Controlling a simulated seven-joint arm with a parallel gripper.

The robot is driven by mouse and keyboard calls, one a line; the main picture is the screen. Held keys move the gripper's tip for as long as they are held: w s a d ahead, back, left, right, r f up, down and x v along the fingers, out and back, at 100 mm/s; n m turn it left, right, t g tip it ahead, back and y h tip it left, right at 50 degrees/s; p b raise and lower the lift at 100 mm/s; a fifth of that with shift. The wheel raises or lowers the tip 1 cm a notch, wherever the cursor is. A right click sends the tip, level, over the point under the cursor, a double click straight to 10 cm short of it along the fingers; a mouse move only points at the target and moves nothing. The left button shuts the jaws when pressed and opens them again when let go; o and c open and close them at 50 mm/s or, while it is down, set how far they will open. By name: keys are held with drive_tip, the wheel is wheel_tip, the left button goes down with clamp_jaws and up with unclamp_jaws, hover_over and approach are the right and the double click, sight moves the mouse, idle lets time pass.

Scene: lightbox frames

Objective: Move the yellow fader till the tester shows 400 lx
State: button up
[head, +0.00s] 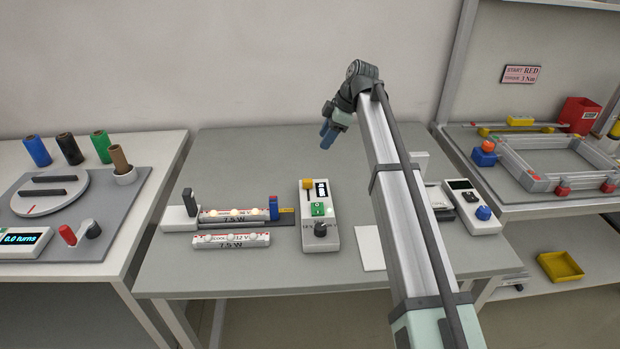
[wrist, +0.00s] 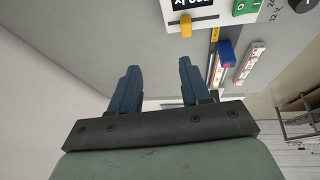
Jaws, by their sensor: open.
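The yellow fader (head: 308,184) sits near the back end of a white control box (head: 333,238), left of a small dark display (head: 321,189). The wrist view also shows the yellow fader (wrist: 186,26) and part of the display (wrist: 193,3), upside down and cut off; I cannot read its figure for sure. My gripper (head: 328,136) hangs in the air behind and above the box, apart from the fader. In the wrist view its blue fingers (wrist: 159,68) are spread with nothing between them.
The box also has a green switch (head: 319,209) and a dark knob (head: 320,229). Left of it are a lamp strip in a holder (head: 235,215) with a blue block (head: 273,207) and a loose strip (head: 231,240). Another device (head: 465,205) is at right.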

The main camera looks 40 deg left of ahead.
sight(309, 180)
drive_tip(key=shift+g+h, duration=0.5)
drive_tip(key=shift+h, duration=0.2)
drive_tip(key=x, duration=0.4)
drive_tip(key=s+d+x, duration=0.1)
drive_tip(key=x, duration=0.4)
drive_tip(key=d+x, duration=0.1)
drive_tip(key=x, duration=0.4)
drive_tip(key=shift+s, duration=0.4)
clamp_jaws()
drive_tip(key=shift+s+d, duration=0.1)
drive_tip(key=shift+d, duration=0.05)
